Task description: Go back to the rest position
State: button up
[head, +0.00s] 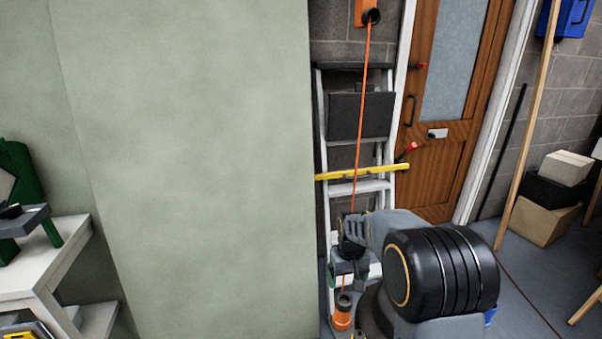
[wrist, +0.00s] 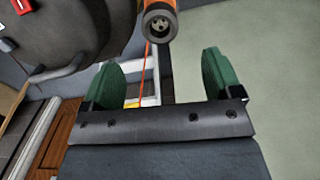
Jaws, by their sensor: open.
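My gripper (wrist: 162,75) is open, its two green finger pads wide apart with nothing held between them. In the head view my gripper (head: 347,270) is in front of the ladder's lower part, partly hidden by my own arm. An orange and black cylinder-shaped piece (wrist: 160,20) shows just beyond the fingertips in the wrist view, apart from the pads. In the head view this orange piece (head: 342,314) is below my gripper. An orange cord (head: 361,120) runs down from a black ring (head: 371,16) towards it.
A large pale green panel (head: 190,150) stands close at left. A ladder (head: 323,120) with a yellow bar (head: 350,173) leans by the wooden door (head: 428,183). Boxes (head: 545,222) lie at right. A white shelf (head: 50,262) stands at far left.

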jog(key=s+r+t+p, duration=0.1)
jog(key=s+r+p, duration=0.5)
jog(key=r, duration=0.3)
jog(key=s+r+m+t+p, duration=0.1)
jog(key=s+r+p, duration=0.5)
jog(key=r, duration=0.4)
jog(key=s+r+t+p, duration=0.2)
jog(key=s+r+p, duration=0.4)
jog(key=r, duration=0.3)
jog(key=shift+s+r+p, duration=0.3)
jog(key=shift+s, duration=0.55)
